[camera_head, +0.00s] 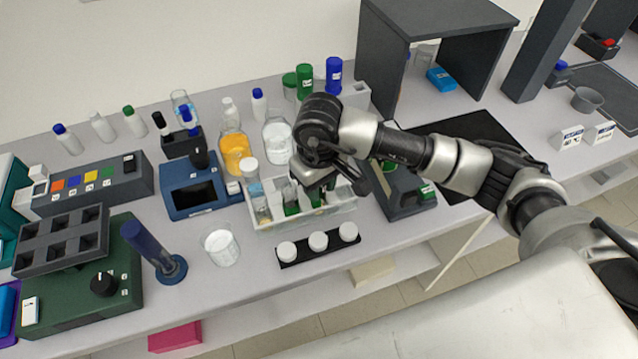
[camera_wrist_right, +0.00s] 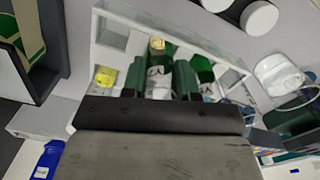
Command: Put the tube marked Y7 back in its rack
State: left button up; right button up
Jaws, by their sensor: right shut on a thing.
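The white rack (camera_head: 300,216) stands on the bench in the middle of the head view, with several tubes in its compartments. My right gripper (camera_head: 305,188) is over the rack, pointing down. In the right wrist view its two dark green fingers (camera_wrist_right: 160,78) are shut on a labelled tube (camera_wrist_right: 158,84), which shows between them over the rack (camera_wrist_right: 210,46). I cannot read the label in full, and cannot tell how deep the tube sits in a compartment. Green tubes (camera_wrist_right: 201,68) show beside the right finger. My left gripper is not in view.
A black strip with white-capped jars (camera_head: 318,241) lies in front of the rack. A beaker (camera_head: 221,248) and a blue instrument (camera_head: 193,190) stand to its left. Bottles, including an orange one (camera_head: 236,157), stand behind.

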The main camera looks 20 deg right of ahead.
jog(key=o, duration=1.1)
jog(key=shift+c, duration=0.2)
notch_tip(320, 180, up, 11)
jog(key=b, duration=0.2)
jog(key=shift+b, duration=0.35)
jog(key=shift+f, duration=0.15)
